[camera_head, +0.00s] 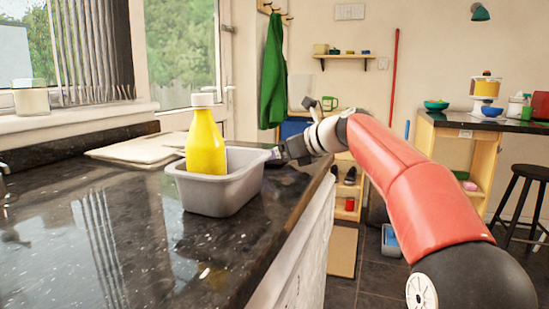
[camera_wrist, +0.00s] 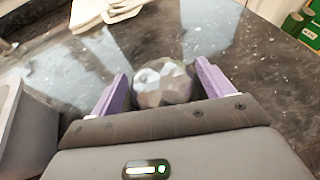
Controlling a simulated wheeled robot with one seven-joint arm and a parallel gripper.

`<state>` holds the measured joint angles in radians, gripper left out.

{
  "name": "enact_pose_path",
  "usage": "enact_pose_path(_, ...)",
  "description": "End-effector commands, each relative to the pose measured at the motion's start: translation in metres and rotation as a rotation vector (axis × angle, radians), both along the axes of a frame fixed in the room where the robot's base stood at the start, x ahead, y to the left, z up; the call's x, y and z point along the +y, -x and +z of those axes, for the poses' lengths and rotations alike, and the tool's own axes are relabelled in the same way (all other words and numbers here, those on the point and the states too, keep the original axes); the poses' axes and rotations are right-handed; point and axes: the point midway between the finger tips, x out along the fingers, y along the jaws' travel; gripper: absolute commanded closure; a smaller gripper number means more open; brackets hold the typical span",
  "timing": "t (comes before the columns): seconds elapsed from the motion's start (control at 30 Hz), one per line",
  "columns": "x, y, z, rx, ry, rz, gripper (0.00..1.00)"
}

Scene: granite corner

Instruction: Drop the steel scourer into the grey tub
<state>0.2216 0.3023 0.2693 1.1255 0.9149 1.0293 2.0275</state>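The grey tub (camera_head: 217,198) stands on the dark granite counter; its edge also shows at the left of the wrist view (camera_wrist: 32,130). The steel scourer (camera_wrist: 163,84) is a faceted silvery lump on the counter in the wrist view. It lies between the purple fingers of my gripper (camera_wrist: 162,78), with a slim gap visible on the left side. The fingers look spread, not clamped on it. In the head view my gripper (camera_head: 277,155) is low, just right of the tub's far end.
A yellow bottle with a white cap (camera_head: 206,142) appears to stand in the tub. Pale folded cloths or boards (camera_head: 137,151) lie behind the tub. The counter's right edge is close to my gripper. The counter left of the tub is clear.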

Motion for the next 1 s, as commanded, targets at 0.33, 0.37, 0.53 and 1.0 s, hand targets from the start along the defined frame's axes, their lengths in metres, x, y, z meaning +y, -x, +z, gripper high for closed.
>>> enact_pose_path(0.33, 0.000, 0.000, 0.000, 0.000, 0.000, 0.000, 0.62)
enact_pose_path(0.37, 0.000, 0.000, 0.000, 0.000, 0.000, 0.000, 0.62)
enact_pose_path(0.53, 0.000, 0.000, 0.003, -0.001, 0.001, 0.000, 0.62)
enact_pose_path(1.0, 0.000, 0.000, 0.087, -0.002, 0.000, 0.001, 0.62)
